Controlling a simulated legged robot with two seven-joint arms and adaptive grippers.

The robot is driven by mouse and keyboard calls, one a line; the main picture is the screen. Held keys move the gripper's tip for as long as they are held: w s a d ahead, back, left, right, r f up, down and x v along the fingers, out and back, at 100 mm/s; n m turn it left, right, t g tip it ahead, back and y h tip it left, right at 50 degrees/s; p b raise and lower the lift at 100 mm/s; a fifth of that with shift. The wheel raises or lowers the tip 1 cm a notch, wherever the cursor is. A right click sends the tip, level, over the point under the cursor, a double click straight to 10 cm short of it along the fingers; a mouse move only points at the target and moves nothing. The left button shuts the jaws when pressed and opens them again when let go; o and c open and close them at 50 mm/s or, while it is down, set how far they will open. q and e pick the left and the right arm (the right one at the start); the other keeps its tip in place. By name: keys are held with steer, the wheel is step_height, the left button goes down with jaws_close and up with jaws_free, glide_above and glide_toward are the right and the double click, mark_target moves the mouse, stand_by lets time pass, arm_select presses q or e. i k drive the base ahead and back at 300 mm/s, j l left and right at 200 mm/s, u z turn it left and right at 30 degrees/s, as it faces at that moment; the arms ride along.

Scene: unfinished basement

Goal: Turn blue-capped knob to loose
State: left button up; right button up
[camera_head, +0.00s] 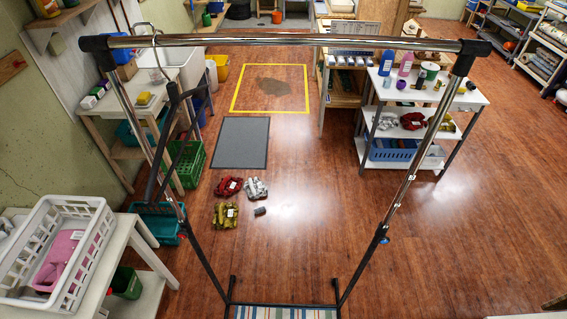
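A chrome garment rack stands right in front of me, its top bar (285,40) running across the view between black corner joints. Its right post (403,190) slants down toward the floor. A small blue-capped knob (383,239) sits on the lower part of this post, at a collar. It is too small to tell how far it is turned. A dark hanger (165,150) hangs from the left end of the bar. Neither of my grippers is in view, and nothing is seen touching the knob.
A white table with a white basket (90,255) stands at the lower left. Red, silver and olive bundles (225,215) lie on the floor behind the rack. The wooden floor at right is clear.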

mark_target(384, 239)
steer(key=z, duration=1.25)
